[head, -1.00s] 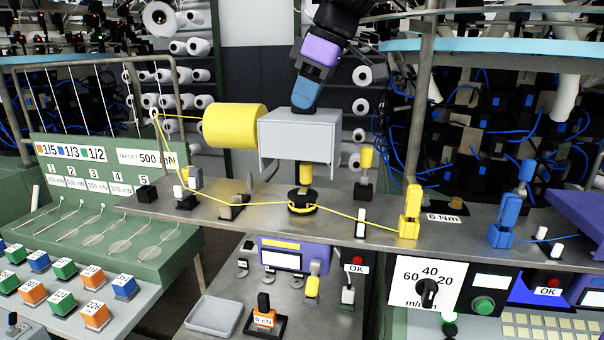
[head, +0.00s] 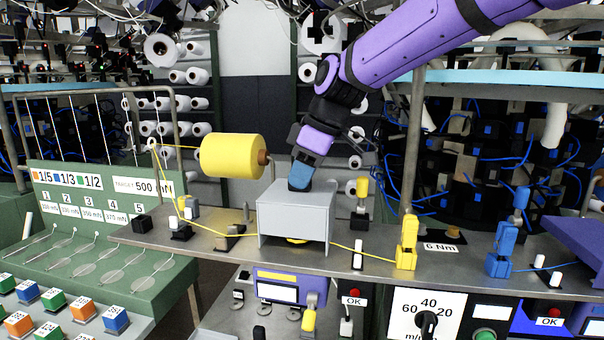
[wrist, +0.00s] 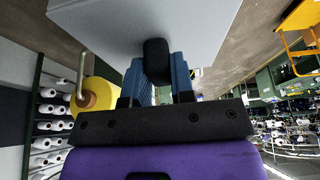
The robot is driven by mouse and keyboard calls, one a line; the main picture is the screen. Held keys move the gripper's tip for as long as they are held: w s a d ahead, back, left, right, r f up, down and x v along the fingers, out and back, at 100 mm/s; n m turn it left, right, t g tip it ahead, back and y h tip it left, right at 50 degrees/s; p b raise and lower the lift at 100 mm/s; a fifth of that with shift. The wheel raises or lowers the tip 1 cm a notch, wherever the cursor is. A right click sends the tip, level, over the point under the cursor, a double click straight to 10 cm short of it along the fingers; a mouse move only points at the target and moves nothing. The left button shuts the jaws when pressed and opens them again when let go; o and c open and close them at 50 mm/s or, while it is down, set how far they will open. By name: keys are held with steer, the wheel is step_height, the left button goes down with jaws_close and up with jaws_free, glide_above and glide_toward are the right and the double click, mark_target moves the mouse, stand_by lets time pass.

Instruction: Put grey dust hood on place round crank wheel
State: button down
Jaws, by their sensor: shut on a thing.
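The grey dust hood (head: 294,219) is a box with its front open at the bottom. It is down at the metal bench around the spot where the crank wheel sits. Only a yellow bit of the crank wheel (head: 297,241) shows under the hood's lower front edge; the rest is hidden. My gripper (head: 301,178) is above the hood and shut on its top knob. In the wrist view, the blue fingers of my gripper (wrist: 158,75) close on a black knob (wrist: 157,60), with the grey hood (wrist: 140,25) beyond. I cannot tell whether the hood rests fully on the bench.
Yellow yarn runs along the metal bench (head: 375,258) to a yellow clamp (head: 407,245) at right. A white-tipped post (head: 358,254) stands close right of the hood. A metal upright (head: 415,130) rises behind.

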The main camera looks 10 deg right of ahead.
steer(key=shift+f, duration=0.1)
steer(key=c, duration=1)
jaws_free()
steer(key=v, duration=1.2)
steer(key=s+d+f+m+t+h, duration=0.1)
steer(key=s+d+f+m, duration=0.3)
steer(key=s, duration=0.3)
steer(key=s+d+f+m+t+h, duration=0.1)
steer(key=s+d+f+m, duration=0.4)
steer(key=s, duration=0.3)
steer(key=s+d+f+m+t+h, duration=0.1)
steer(key=s+d+f+m+h, duration=0.1)
steer(key=s+d+f+m, duration=0.2)
steer(key=shift+s+d+f+m+t, duration=0.1)
steer(key=shift+s+d+m+t, duration=0.05)
steer(key=shift+s+d, duration=0.7)
steer(key=shift+s+d+f+m+t, duration=0.15)
steer(key=shift+s+d, duration=0.5)
steer(key=shift+s, duration=0.35)
steer(key=shift+s, duration=0.1)
